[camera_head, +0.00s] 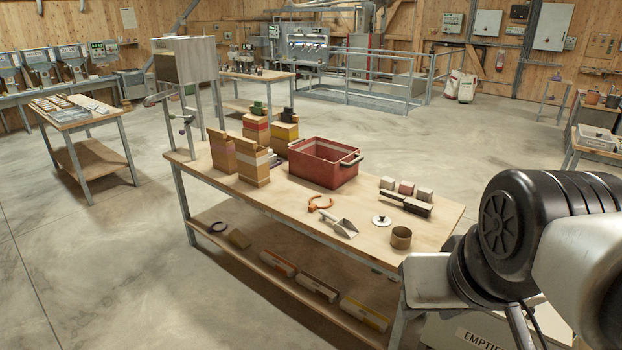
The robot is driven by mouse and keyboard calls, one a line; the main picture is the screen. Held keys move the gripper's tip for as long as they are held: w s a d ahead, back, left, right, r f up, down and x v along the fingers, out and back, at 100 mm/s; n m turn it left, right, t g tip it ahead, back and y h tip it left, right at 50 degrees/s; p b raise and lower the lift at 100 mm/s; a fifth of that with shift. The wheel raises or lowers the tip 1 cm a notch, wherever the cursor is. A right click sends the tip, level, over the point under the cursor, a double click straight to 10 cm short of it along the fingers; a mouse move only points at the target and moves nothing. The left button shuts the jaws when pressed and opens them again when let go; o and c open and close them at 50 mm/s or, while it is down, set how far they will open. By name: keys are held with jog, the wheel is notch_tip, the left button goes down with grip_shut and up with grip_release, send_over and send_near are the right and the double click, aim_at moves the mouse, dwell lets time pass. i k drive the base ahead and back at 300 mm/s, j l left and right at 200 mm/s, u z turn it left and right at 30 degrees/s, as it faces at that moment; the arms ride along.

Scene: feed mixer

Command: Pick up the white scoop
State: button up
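The white scoop (344,229) lies on the wooden worktable (285,222), near its front edge and left of a round white lid (381,221). It looks pale grey-white, with its handle toward the back left and its bowl toward the front right. Nothing is seen touching it. My arm fills the right side of the head view, to the right of the table. My gripper is not visible, so I cannot see whether it is open or shut.
An orange tool (320,204) lies just behind the scoop. A brown cup (401,238) stands to its right. A red crate (325,163) and upright bags (253,163) stand farther back. Small blocks (406,188) and a dark-handled item (404,203) lie at back right. Bare tabletop lies left of the scoop.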

aim_at(344, 227)
jog(key=u, duration=0.15)
jog(key=z, duration=2.15)
jog(key=u, duration=1.65)
jog(key=i+j, duration=0.55)
jog(key=i+j+z, duration=0.15)
jog(key=i+j, duration=0.35)
jog(key=j, duration=0.15)
jog(key=i+j, duration=0.55)
jog(key=j, duration=0.15)
jog(key=l+z, duration=0.05)
